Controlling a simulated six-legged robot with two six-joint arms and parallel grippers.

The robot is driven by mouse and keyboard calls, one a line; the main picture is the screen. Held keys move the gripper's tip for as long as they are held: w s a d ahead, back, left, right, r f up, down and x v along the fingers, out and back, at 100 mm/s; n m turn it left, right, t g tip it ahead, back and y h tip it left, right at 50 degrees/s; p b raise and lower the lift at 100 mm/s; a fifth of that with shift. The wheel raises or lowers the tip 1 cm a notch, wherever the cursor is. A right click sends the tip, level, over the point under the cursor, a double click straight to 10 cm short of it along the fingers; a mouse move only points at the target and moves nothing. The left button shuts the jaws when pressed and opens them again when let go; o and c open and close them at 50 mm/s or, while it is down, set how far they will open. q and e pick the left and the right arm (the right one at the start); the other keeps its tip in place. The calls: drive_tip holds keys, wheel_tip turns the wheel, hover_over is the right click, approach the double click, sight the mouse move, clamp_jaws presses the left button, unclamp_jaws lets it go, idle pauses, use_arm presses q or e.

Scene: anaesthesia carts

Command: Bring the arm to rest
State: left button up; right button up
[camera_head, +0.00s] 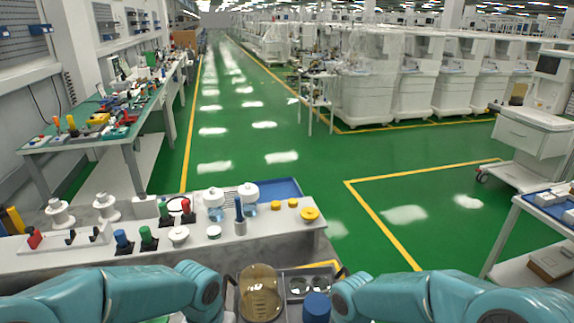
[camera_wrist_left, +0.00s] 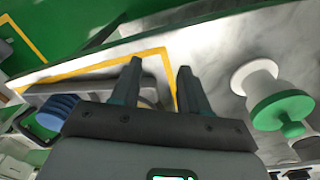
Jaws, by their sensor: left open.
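My left gripper (camera_wrist_left: 160,68) shows in the left wrist view with its two dark fingers apart. Nothing shows held between them. It is over a pale marbled bench surface, and a yellow line runs behind the fingers. In the head view my left teal arm (camera_head: 150,291) comes in from the left and bends at the lower middle. My right teal arm (camera_head: 450,297) comes in from the right. Neither gripper shows in the head view; both are hidden or below its lower edge.
A white bench (camera_head: 270,240) stands ahead, with several knobs and a blue tray (camera_head: 275,188). An amber dome (camera_head: 260,292) and a blue cap (camera_head: 317,306) are between my arms. In the wrist view, a green-flanged spool (camera_wrist_left: 283,108) is right of the fingers. Green floor lies beyond.

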use_arm(q)
drive_tip(key=s+d+f+n+h+b, duration=0.1)
drive_tip(key=s+f+b, duration=0.2)
drive_tip(key=s+f, duration=0.45)
drive_tip(key=s+d+f+n+h+b, duration=0.1)
drive_tip(key=s+f+n+b, duration=0.2)
drive_tip(key=f, duration=0.8)
drive_tip(key=s+d+f+h+b, duration=0.1)
drive_tip(key=s+f+h+b, duration=0.15)
drive_tip(key=s+f, duration=0.6)
use_arm(e)
drive_tip(key=s+f+m+t+y, duration=0.1)
drive_tip(key=s+f+m+y, duration=0.1)
drive_tip(key=s+f, duration=0.8)
drive_tip(key=s+f+m+y, duration=0.25)
drive_tip(key=s+f, duration=0.35)
drive_tip(key=f, duration=0.9)
use_arm(q)
wheel_tip(320, 180, up, 15)
drive_tip(key=w+p, duration=0.1)
drive_tip(key=p, duration=1.5)
drive_tip(key=shift+f+y, duration=0.2)
drive_tip(key=shift+y, duration=0.25)
use_arm(e)
wheel_tip(320, 180, up, 16)
drive_tip(key=shift+s+d+r, duration=0.15)
drive_tip(key=shift+d+r, duration=0.05)
drive_tip(key=shift+d, duration=0.15)
